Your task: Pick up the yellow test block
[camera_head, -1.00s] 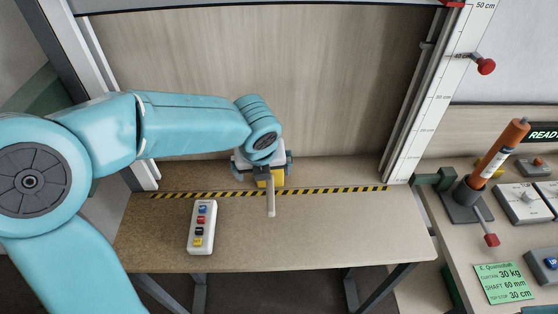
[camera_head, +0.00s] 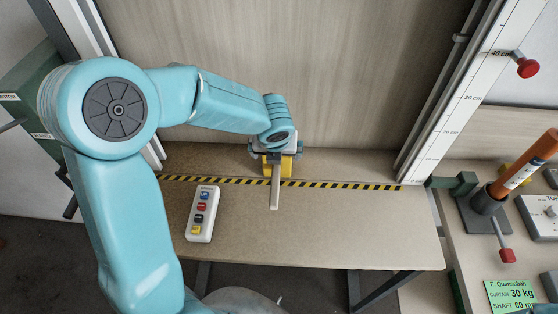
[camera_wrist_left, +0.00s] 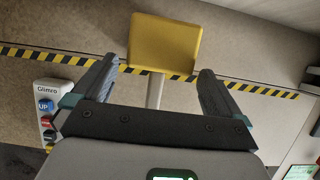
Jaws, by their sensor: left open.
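The yellow test block (camera_head: 287,166) stands on the bench at the hazard stripe, with a pale handle (camera_head: 275,190) reaching toward the front edge. My left gripper (camera_head: 276,153) is above and partly in front of the block and hides some of it. In the left wrist view the block (camera_wrist_left: 165,43) lies beyond the fingertips. The open fingers (camera_wrist_left: 158,73) are to either side of the line to it, with the handle showing between them. Nothing is held. My right gripper is not in view.
A white button box (camera_head: 202,214) lies on the bench left of the handle. The yellow-black stripe (camera_head: 350,186) crosses the bench before the wooden shutter (camera_head: 300,70). A side bench at right holds an orange cylinder (camera_head: 525,165) in a stand. The bench right of the handle is clear.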

